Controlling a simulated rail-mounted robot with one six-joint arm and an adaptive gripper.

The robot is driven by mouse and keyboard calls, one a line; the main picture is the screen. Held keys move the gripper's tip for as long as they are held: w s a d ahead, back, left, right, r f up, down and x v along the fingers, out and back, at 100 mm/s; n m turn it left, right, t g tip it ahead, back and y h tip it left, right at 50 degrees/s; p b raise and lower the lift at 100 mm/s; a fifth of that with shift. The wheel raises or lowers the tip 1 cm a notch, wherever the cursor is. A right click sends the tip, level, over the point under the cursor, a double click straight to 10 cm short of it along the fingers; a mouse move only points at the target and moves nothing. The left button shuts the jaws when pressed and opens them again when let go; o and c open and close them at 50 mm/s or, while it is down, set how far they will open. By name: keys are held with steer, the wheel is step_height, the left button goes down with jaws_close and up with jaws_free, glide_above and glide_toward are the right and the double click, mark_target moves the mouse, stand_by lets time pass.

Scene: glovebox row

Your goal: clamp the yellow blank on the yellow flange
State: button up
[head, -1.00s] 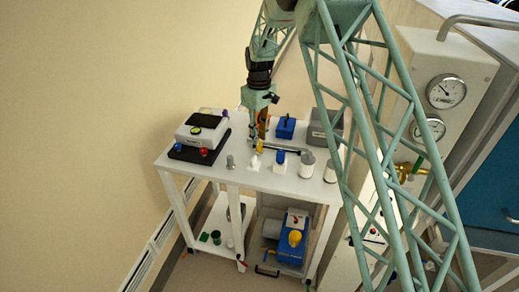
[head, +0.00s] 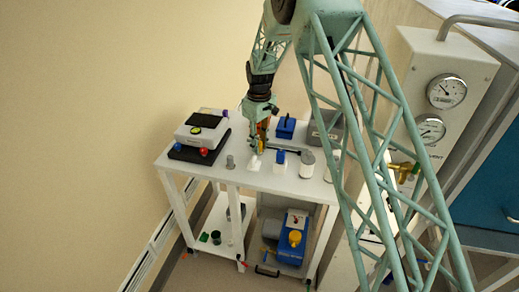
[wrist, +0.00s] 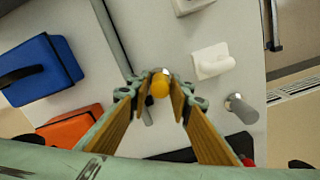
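A small yellow rounded piece (wrist: 160,86), which looks like the blank, sits between the two fingertips of my gripper (wrist: 161,78) in the wrist view. A bit of grey metal shows just beyond it. The fingers stand on either side of it and look open, with little room to spare. In the head view my gripper (head: 258,146) points down at the middle of the white table, and its fingers largely hide the yellow piece. A yellow part (head: 294,238) on the blue machine on the lower shelf may be the flange; I cannot be sure.
A white block (wrist: 212,62) and a grey cylinder (wrist: 240,107) stand close by, with a blue case (wrist: 40,70) and an orange case (wrist: 72,127) on the other side. A scale (head: 202,135) and white jars (head: 307,165) share the table.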

steer(key=shift+c, duration=0.3)
steer(key=c, duration=0.5)
steer(key=shift+r, duration=0.15)
steer(key=shift+r, duration=4.9)
